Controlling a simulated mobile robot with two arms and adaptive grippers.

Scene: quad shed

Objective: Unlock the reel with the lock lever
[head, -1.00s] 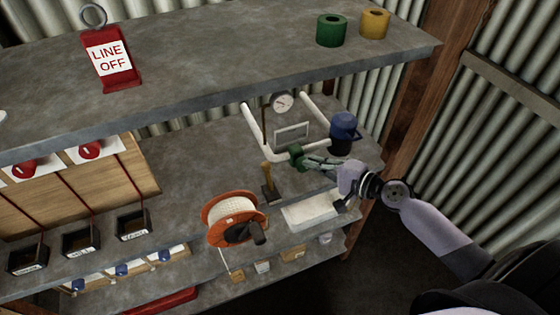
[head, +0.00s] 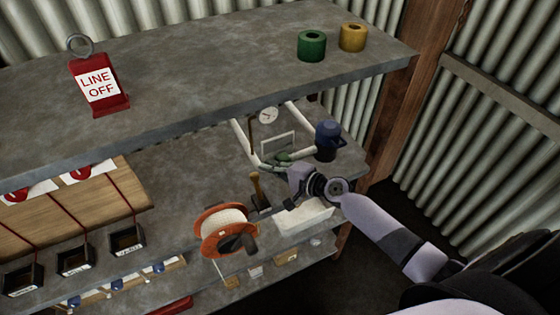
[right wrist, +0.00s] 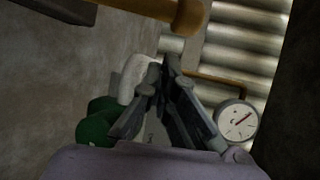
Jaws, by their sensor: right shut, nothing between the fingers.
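The orange reel (head: 222,232) wound with white cord stands on the lower shelf in the head view, with a dark crank handle at its front right. The lock lever (head: 256,186) has an amber handle and stands upright on a dark base just behind the reel. Its amber end (right wrist: 188,16) seems to show at the top of the right wrist view. My right gripper (head: 289,204) is right of the lever, apart from it, above the shelf. Its fingers (right wrist: 170,65) are closed together and empty. My left gripper is out of view.
A white tray (head: 305,221) lies below my right gripper. Behind it are white pipes, a green fitting (head: 281,157), a gauge (head: 269,116) and a dark blue jug (head: 327,140).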

